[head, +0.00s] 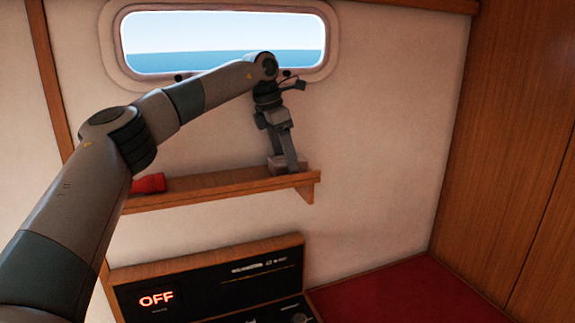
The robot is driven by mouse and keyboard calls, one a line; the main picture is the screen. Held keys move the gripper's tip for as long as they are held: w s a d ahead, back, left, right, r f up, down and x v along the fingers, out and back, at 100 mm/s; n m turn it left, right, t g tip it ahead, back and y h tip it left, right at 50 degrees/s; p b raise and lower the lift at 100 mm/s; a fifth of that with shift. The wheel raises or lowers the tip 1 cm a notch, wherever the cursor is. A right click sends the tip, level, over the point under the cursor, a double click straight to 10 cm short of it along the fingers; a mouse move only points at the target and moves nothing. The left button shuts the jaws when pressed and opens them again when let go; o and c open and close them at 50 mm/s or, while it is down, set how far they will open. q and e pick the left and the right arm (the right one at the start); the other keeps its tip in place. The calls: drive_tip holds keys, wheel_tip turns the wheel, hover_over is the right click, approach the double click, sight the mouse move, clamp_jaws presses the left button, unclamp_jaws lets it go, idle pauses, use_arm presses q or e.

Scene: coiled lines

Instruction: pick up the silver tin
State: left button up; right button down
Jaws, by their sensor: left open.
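A small grey, box-like thing that looks like the silver tin (303,164) sits on the wooden shelf (225,190) near its right end. My left gripper (286,163) points down at it from above, open, with its fingers at the tin. The fingers hide part of the tin, and I cannot tell whether they touch it. My right gripper is not in view.
A red cylinder-like object (148,183) lies on the shelf to the left, partly behind my arm. Below the shelf is a black panel (215,287) reading OFF. A porthole (222,40) is above, a red cushion (400,296) lower right.

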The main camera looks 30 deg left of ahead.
use_arm(q)
drive_tip(key=c, duration=1.2)
drive_tip(key=shift+r, duration=0.1)
drive_tip(key=shift+r, duration=0.25)
drive_tip(key=r+b, duration=0.1)
drive_tip(key=r, duration=0.1)
drive_tip(key=d+r+b, duration=0.1)
drive_tip(key=r+b, duration=0.1)
drive_tip(key=shift+d+r, duration=0.1)
drive_tip(key=shift+d, duration=0.05)
drive_tip(key=d+r+b, duration=0.2)
drive_tip(key=d+r, duration=0.4)
drive_tip(key=d, duration=0.4)
drive_tip(key=shift+d+r+b, duration=0.2)
drive_tip(key=shift+r+b, duration=0.1)
drive_tip(key=shift+r, duration=0.05)
